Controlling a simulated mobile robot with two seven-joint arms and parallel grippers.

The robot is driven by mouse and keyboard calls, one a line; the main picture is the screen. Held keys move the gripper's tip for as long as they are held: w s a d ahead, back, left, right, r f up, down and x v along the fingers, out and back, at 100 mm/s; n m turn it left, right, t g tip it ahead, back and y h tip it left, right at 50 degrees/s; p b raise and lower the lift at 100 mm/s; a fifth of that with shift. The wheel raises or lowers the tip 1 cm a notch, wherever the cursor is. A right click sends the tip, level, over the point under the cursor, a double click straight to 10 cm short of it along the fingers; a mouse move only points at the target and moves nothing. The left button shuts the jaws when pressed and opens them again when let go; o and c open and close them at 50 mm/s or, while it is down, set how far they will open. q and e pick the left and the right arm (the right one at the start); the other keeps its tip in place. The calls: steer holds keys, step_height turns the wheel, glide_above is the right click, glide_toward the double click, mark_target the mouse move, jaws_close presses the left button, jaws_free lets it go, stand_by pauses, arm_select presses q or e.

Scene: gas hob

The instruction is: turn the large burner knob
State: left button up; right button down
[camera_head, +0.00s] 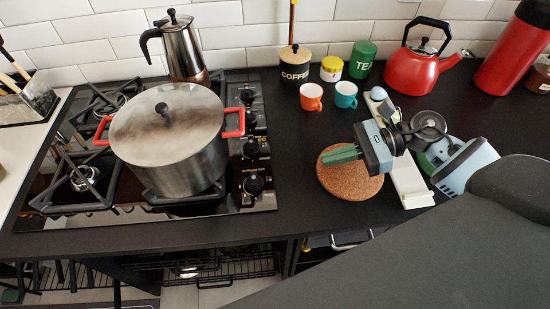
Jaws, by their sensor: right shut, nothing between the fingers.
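The gas hob (222,208) is set into the black counter at the left. A column of black knobs runs down its right side, among them the front knob (254,185), the one behind it (252,148) and a rear knob (247,96). I cannot tell which one is the large burner knob. My right gripper (328,157) is over the round cork mat, right of the knobs and apart from them. Its green fingers are shut and empty, pointing left toward the hob. My left gripper is not in view.
A big steel pot (170,160) with red handles stands on the hob, close to the knobs. A moka pot (184,50) is behind it. Orange (311,97) and teal (346,95) cups stand behind the cork mat (350,190). Counter between knobs and mat is clear.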

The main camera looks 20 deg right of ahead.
steer(key=shift+w+a, duration=0.1)
steer(key=shift+a, duration=0.15)
steer(key=p, duration=0.3)
glide_toward(257, 176)
steer(key=x, duration=0.5)
steer(key=shift+a+r, duration=0.2)
steer(key=shift+r, duration=0.15)
steer(key=shift+a+f, duration=0.1)
steer(key=shift+a, duration=0.4)
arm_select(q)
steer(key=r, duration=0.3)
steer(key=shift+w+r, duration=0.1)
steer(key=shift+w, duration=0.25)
arm_select(e)
steer(key=shift+a, duration=0.1)
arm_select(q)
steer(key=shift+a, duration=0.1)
arm_select(e)
steer(key=shift+f, duration=0.1)
